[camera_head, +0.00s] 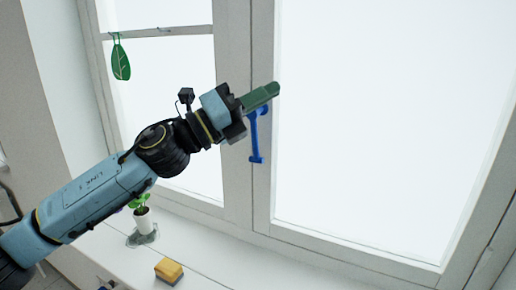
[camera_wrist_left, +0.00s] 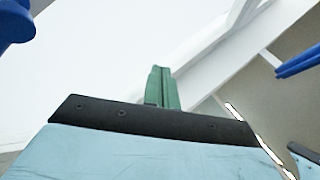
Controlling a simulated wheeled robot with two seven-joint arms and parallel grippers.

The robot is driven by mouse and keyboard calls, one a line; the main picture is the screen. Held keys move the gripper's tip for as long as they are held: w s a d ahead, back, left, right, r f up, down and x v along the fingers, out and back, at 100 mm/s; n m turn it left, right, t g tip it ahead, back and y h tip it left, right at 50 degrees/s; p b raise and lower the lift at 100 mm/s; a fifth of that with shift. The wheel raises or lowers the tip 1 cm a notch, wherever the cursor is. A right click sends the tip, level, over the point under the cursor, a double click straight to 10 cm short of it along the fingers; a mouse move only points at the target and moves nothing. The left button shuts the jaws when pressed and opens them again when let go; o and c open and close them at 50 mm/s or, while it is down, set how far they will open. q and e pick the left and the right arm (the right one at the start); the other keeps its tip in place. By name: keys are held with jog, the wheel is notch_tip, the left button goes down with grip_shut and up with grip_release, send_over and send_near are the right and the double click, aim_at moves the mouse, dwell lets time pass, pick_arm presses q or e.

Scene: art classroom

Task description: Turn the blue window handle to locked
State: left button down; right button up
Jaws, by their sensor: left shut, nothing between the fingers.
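The blue window handle (camera_head: 256,140) is on the window's middle frame post and hangs down, its lower end tilted only slightly. My left gripper (camera_head: 275,90) has green fingers, shut and empty, just above and in front of the handle's upper end. The fingers hide the handle's top, and I cannot tell whether they touch it. In the left wrist view the shut green fingers (camera_wrist_left: 162,88) point up and away. A blue piece (camera_wrist_left: 12,22) at the upper left of that view may be part of the handle. My right gripper is not in view.
A green leaf ornament (camera_head: 120,60) hangs on the left pane. A small potted plant (camera_head: 142,215) and a yellow sponge-like block (camera_head: 169,271) stand on the white sill (camera_head: 215,262). A blue bar (camera_wrist_left: 298,62) shows at the right of the wrist view.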

pick_arm(q)
notch_tip(320, 180, down, 14)
jog(key=a+n+t+y, duration=0.3)
jog(key=n+t+y, duration=0.3)
jog(key=n+y, duration=0.75)
jog(key=w+d+n+h+p, duration=0.1)
jog(key=w+n+h+p, duration=0.1)
jog(key=w, duration=0.6)
jog(key=shift+w+d+n+p, duration=0.3)
jog(key=shift+d+n+p, duration=0.05)
jog(key=shift+n+p, duration=0.1)
jog(key=shift+h, duration=0.25)
